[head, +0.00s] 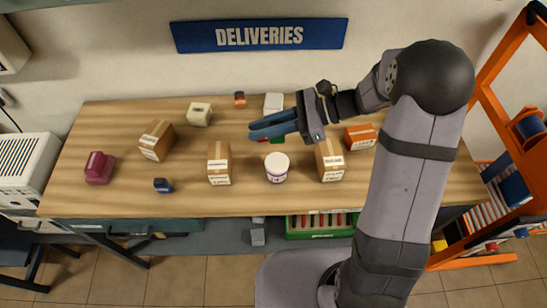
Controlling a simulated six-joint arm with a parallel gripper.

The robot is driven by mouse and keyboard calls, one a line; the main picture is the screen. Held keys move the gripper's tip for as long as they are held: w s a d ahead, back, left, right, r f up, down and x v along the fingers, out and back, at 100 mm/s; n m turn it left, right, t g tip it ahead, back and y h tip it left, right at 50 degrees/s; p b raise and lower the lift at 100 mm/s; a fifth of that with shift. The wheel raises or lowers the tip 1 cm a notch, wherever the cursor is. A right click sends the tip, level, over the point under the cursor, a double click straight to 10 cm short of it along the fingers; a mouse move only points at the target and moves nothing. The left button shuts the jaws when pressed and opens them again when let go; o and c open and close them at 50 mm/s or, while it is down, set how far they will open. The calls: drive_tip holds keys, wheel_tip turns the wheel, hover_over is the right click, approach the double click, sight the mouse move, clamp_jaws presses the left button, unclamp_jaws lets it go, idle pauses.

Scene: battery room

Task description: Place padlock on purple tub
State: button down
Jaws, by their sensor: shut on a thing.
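The purple tub (277,170) is a small white-lidded tub with a purple-marked label, upright near the table's front middle. My gripper (254,131) is above the table, behind and slightly left of the tub in the picture. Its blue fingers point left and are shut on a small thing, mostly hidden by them. Bits of red and green (277,139) show just under the fingers; I cannot tell whether they are the held thing or lie on the table. I cannot clearly make out the padlock.
Cardboard boxes stand left (219,164) and right (330,160) of the tub. A magenta object (98,168), a small dark-blue object (163,186) and several more boxes are on the wooden table (110,200). The front left of the table has free room. An orange rack (485,90) stands right.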

wheel_tip(320, 180, down, 10)
drive_tip(key=p, duration=0.2)
drive_tip(key=shift+r, duration=0.15)
idle(0.5)
drive_tip(key=c, duration=1.7)
unclamp_jaws()
